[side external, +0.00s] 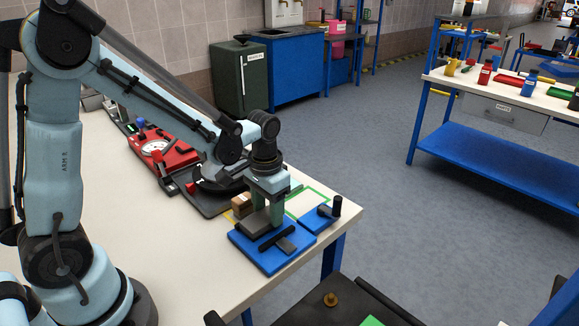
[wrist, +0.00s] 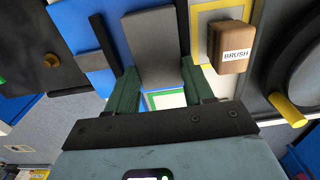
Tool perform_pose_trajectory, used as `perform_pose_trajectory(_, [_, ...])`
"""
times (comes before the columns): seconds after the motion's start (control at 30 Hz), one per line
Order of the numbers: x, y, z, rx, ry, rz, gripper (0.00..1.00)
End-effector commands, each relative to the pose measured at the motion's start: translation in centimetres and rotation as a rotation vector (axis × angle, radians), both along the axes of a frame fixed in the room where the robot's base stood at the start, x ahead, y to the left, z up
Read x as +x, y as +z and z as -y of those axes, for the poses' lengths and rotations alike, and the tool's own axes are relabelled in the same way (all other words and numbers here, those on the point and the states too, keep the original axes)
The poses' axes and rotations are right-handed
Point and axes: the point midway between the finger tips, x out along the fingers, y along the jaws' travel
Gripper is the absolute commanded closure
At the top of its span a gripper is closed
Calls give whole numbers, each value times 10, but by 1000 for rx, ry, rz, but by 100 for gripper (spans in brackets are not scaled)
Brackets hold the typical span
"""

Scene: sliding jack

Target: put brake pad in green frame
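The brake pad appears to be the grey block (side external: 255,224) over the blue board; in the wrist view its flat grey face (wrist: 150,45) shows between my fingers. My gripper (side external: 267,208) points down at it. In the wrist view the two green fingers of my gripper (wrist: 160,75) stand apart, one at each side of the block. Whether both press on it is unclear. The green frame (side external: 308,201) is a green outline on the white table behind my gripper, with nothing seen inside it. Part of it shows below the block in the wrist view (wrist: 165,99).
The blue board (side external: 272,258) carries a black bar and a small dark piece. A smaller blue plate with a black post (side external: 337,206) is right of the green frame. A red device (side external: 165,150) stands further left.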

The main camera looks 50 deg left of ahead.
Motion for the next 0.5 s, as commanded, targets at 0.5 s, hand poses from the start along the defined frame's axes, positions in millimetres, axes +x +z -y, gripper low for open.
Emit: perform_pose_trajectory(0.5, [0,11,0,0,0,0,85])
